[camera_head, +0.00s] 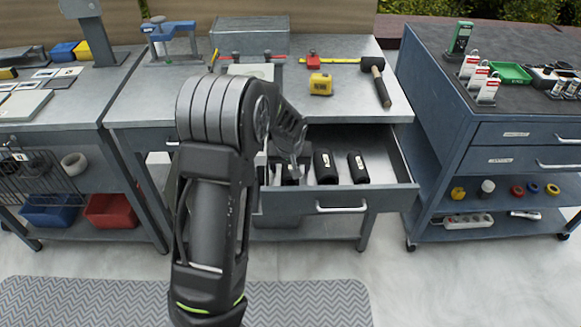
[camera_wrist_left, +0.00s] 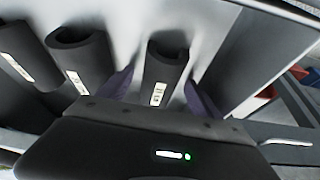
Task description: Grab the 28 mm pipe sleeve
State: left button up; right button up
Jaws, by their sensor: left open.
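Black foam pipe sleeves with small white labels lie in the open drawer; the labels are too small to read, so I cannot tell which is 28 mm. In the head view the right sleeve (camera_head: 357,167) and middle sleeve (camera_head: 325,167) show clearly, while the left sleeve (camera_head: 290,176) is partly hidden by my left gripper (camera_head: 292,165). In the left wrist view my left gripper (camera_wrist_left: 160,95) is open, with one finger on each side of the left sleeve (camera_wrist_left: 166,70). The middle sleeve (camera_wrist_left: 80,58) is beside it, outside the fingers. My right gripper is out of view.
The open drawer (camera_head: 395,188) has raised walls around the sleeves. The workbench top (camera_head: 345,100) above it holds a mallet (camera_head: 376,82) and a yellow tape measure (camera_head: 320,84). A blue tool cart (camera_head: 440,125) stands to the right.

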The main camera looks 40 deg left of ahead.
pick_arm(q)
jog(key=shift+c, duration=0.3)
jog(key=c, duration=1.4)
